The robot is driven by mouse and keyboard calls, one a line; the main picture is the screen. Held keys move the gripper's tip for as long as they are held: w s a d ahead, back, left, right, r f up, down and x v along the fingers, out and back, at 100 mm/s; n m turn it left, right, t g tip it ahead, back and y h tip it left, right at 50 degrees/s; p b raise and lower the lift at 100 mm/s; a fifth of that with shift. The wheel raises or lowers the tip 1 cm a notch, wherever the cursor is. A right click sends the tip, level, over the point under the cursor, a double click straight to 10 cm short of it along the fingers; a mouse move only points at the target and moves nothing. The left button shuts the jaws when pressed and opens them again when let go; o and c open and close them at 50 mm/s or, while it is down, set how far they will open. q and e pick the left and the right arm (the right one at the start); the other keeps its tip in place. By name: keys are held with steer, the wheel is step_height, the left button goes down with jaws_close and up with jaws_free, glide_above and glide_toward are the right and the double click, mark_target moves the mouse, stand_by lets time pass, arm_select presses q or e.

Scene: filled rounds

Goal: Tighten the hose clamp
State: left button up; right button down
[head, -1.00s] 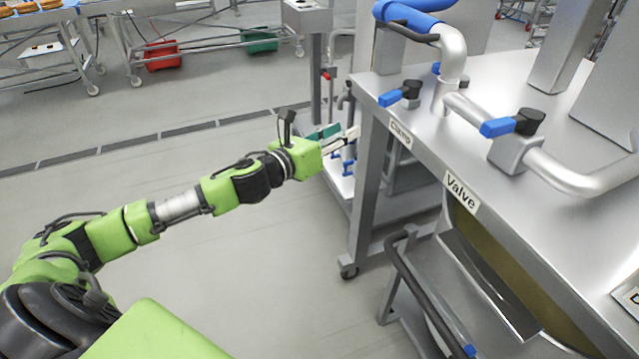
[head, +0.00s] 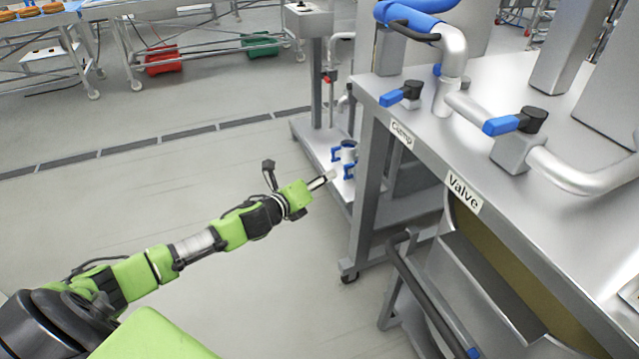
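The label "Clamp" (head: 401,133) is on the front edge of the steel machine table. Above it is a blue handle with a black knob (head: 400,94) on the pipework; which part is the hose clamp I cannot tell for sure. A second blue handle (head: 512,124) sits above the "Valve" label (head: 463,192). My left gripper (head: 322,181) is at the end of the green arm, left of and below the table edge, apart from the handles. Its fingers are small and seen nearly edge-on, so their opening is unclear. My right gripper is out of view.
A low steel platform carries a pipe fitting with blue handles (head: 348,152) just beyond my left gripper. A dark cart rail (head: 425,290) stands below the table. Red (head: 162,60) and green (head: 260,45) crates lie far back. The floor at left is open.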

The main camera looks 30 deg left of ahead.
arm_select(q)
steer(key=shift+a+f, duration=0.1)
steer(key=shift+f, duration=0.25)
steer(key=shift+s, duration=0.1)
